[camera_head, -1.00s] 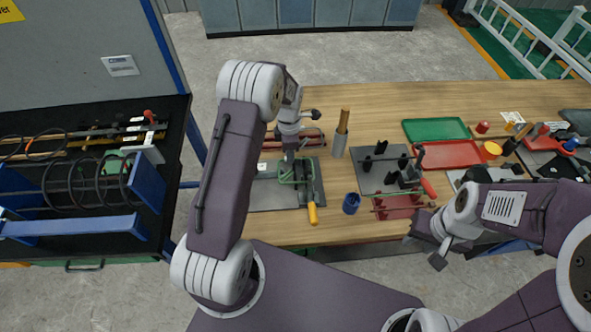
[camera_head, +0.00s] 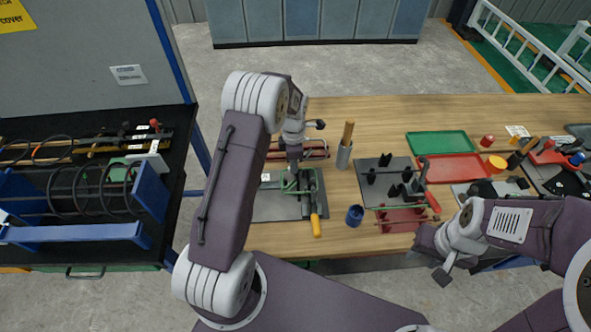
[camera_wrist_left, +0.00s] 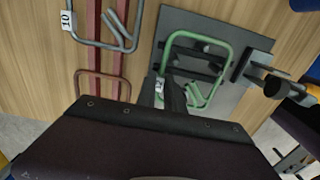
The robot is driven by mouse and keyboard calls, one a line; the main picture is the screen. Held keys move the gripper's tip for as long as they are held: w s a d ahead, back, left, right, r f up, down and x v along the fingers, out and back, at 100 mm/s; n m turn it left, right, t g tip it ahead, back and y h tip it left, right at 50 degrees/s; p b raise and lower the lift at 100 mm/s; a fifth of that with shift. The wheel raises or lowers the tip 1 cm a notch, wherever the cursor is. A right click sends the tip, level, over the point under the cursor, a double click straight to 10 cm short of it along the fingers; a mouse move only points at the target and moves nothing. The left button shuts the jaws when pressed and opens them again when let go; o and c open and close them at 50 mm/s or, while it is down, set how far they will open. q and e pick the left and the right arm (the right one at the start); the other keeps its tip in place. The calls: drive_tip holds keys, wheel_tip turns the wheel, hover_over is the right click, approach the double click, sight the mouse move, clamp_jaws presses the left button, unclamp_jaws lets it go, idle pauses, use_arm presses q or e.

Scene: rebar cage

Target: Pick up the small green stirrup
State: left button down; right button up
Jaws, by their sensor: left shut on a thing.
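The small green stirrup (camera_wrist_left: 226,46) is a bent rod loop over a grey plate in the left wrist view. It also shows in the head view (camera_head: 284,187), partly behind my left gripper. My left gripper (camera_head: 291,183) points down over the plate and is shut on the stirrup's near side. Its dark fingers (camera_wrist_left: 168,97) meet the rod beside a small white number tag. I cannot tell whether the stirrup touches the plate. My right gripper (camera_head: 442,268) hangs in front of the table's front edge, away from the stirrup; its jaws are too unclear to read.
The grey plate (camera_head: 262,208) carries a bending tool with a yellow handle (camera_head: 315,225). A blue cup (camera_head: 355,215), a grey holder (camera_head: 344,156) and a second plate with black pegs (camera_head: 375,162) stand to the right. Larger stirrups (camera_wrist_left: 75,22) lie on red bars beyond the plate.

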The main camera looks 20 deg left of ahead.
use_arm(q)
wheel_tip(320, 180, up, 18)
drive_tip(key=shift+f, duration=0.25)
drive_tip(key=shift+f, duration=0.1)
